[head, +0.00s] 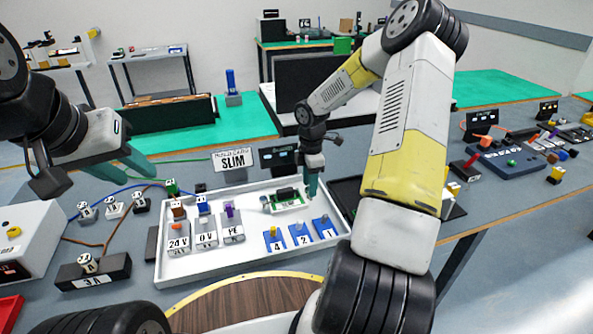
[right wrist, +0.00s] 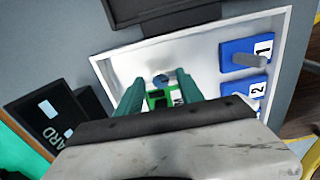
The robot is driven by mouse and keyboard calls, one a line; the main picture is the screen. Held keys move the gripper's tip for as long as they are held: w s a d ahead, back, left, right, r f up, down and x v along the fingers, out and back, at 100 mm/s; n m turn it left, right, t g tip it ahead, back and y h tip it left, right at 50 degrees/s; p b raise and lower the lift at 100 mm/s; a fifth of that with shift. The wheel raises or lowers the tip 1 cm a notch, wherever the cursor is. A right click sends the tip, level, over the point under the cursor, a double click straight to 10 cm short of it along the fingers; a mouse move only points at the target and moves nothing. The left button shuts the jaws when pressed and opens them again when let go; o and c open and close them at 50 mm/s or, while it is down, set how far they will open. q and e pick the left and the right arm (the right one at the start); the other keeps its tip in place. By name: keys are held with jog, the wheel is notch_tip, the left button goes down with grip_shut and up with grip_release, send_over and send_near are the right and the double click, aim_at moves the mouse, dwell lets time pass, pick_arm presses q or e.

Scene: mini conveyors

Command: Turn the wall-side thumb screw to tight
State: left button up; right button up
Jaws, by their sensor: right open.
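My right gripper (head: 313,186) points down over the right end of a small green circuit board (head: 288,198) in the white tray. In the right wrist view its open teal fingers (right wrist: 160,85) stand either side of the board (right wrist: 158,98). A round blue-grey thumb screw (right wrist: 161,80) shows between the fingertips; contact cannot be told. Another round grey knob (head: 264,200) shows at the board's left end in the head view. Screw markings are too small to read. My left gripper (head: 138,168) hangs at the left with its teal fingers apart, empty.
The white tray (head: 210,268) also holds terminal blocks marked 24 V (head: 179,240), 0 V and PE, and blue blocks marked 4, 2 and 1 (head: 325,228). A SLIM sign (head: 232,160) stands behind.

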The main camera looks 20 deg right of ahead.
jog(key=shift+f, duration=0.2)
grip_shut()
